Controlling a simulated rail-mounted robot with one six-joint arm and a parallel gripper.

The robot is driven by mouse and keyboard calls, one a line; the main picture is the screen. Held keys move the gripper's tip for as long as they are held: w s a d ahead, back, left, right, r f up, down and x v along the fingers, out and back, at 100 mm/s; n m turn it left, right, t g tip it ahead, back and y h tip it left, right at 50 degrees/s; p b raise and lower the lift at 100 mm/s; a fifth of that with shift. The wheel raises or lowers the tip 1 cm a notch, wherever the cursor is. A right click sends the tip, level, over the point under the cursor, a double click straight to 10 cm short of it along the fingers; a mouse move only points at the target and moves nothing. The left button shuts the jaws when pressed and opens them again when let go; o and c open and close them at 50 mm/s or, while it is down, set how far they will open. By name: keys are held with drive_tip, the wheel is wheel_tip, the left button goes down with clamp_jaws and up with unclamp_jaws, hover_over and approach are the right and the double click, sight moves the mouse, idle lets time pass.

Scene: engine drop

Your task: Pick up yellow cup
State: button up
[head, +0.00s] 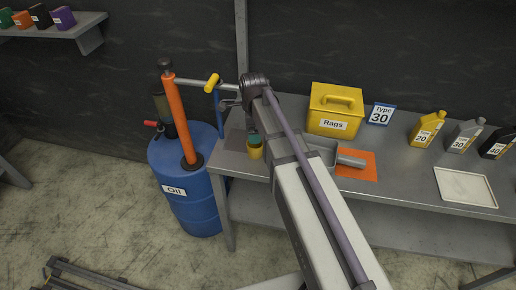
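A small yellow cup (255,152) is at the left end of the metal workbench (405,155), close beside my arm. A dark teal part shows at its top; I cannot tell if it belongs to the cup or is something above it. My arm reaches up from the bottom of the head view, and its far joint is above and behind the cup in the picture. My gripper's fingers cannot be made out, so whether they touch the cup is unclear.
A blue oil drum (185,185) with an orange hand pump (181,120) stands left of the bench. The bench holds a yellow rags box (335,110), a metal scoop (322,152), an orange cloth (357,166), oil bottles (427,128) and a pale tray (466,187).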

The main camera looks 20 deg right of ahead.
sight(256, 148)
drive_tip(key=f+b, duration=1.1)
drive_tip(key=shift+w+d+f, duration=0.1)
drive_tip(key=shift+w+d, duration=0.05)
drive_tip(key=shift+d, duration=0.2)
drive_tip(key=shift+r, duration=0.25)
drive_tip(key=shift+c, duration=0.4)
drive_tip(key=c, duration=1)
drive_tip(key=shift+o, duration=0.2)
drive_tip(key=shift+p, duration=0.3)
wheel_tip(256, 148, up, 10)
drive_tip(key=p, duration=1)
drive_tip(key=shift+r, duration=0.15)
